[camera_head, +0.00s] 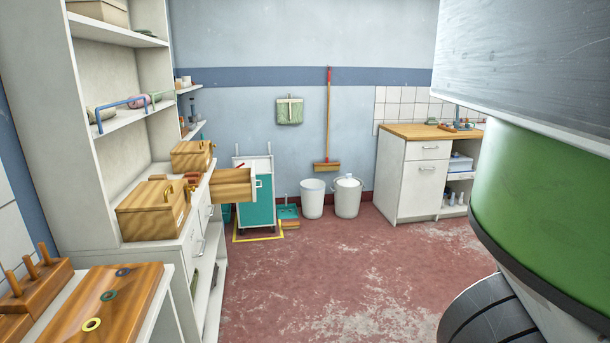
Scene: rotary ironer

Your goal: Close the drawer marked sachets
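One wooden drawer (233,188) stands pulled out to the right from the white shelf unit on the left, at about counter height. A small red item (240,166) shows at its top edge. No label reading sachets can be made out on it or elsewhere, so I cannot tell whether it is the marked one. White drawer fronts (198,238) with metal handles sit below the counter and look shut. My gripper is not in view.
Wooden boxes (152,209) stand on the counter of the white shelf unit (117,181). A teal cart (258,195), a white bucket (312,198) and a lidded bin (347,197) stand at the back. A white cabinet (418,181) is right. The red floor (340,275) between is clear.

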